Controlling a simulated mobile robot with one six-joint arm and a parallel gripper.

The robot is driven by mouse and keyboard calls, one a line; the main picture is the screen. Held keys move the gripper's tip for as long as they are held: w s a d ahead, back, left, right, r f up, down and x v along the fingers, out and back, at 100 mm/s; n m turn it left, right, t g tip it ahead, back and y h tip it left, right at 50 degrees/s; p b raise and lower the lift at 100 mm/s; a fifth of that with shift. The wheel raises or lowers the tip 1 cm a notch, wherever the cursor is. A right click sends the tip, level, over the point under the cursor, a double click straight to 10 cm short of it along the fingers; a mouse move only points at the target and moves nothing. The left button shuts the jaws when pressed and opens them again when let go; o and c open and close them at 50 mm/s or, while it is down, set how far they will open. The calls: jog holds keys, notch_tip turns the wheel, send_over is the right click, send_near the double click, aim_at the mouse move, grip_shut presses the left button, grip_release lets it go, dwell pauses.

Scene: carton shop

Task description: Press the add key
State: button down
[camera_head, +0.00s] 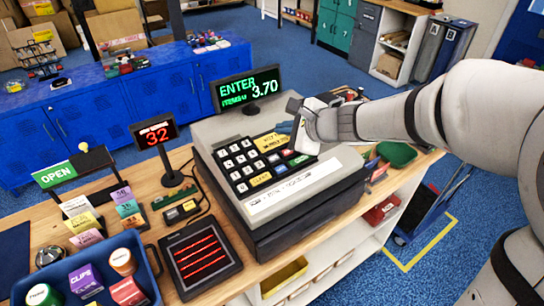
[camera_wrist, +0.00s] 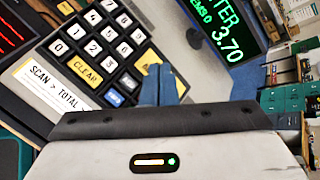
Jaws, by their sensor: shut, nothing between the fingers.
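The cash register (camera_head: 290,195) stands on the wooden counter, with a dark keypad of white number keys. A yellow key reading CLEAR (camera_wrist: 85,71) is plain in the wrist view. In the head view a green key (camera_head: 298,160) shows at the keypad's right. I cannot make out which key reads add. My gripper (camera_wrist: 161,72) is shut and empty, its blue fingers over the keypad's far right edge; contact cannot be told. The display (camera_head: 246,90) reads ENTER and 3.70.
A small red-digit display (camera_head: 154,133) reads 32. A scanner plate (camera_head: 201,258) with red lines lies left of the register. A blue tray (camera_head: 150,265) of goods is at the front left. A green pouch (camera_head: 397,154) lies right of the register, beneath my arm.

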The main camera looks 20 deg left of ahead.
jog(key=b, duration=0.6)
send_near(270, 154)
jog(key=a, duration=0.1)
jog(key=w+a, duration=0.2)
jog(key=a, duration=0.1)
jog(key=shift+w+f, duration=0.2)
jog(key=shift+f, duration=0.1)
jog(key=shift+w+a+f+b, duration=0.15)
jog(key=shift+f+b, duration=0.5)
jog(key=shift+f, duration=0.05)
dwell(0.6)
jog(key=shift+f+b, duration=0.4)
jog(key=shift+b, duration=0.2)
jog(key=shift+a+f+b, duration=0.1)
jog(key=shift+f+b, duration=0.25)
jog(key=shift+b, duration=0.15)
dwell(0.4)
dwell(0.3)
jog(key=shift+r+p, duration=0.55)
jog(key=shift+r, duration=0.25)
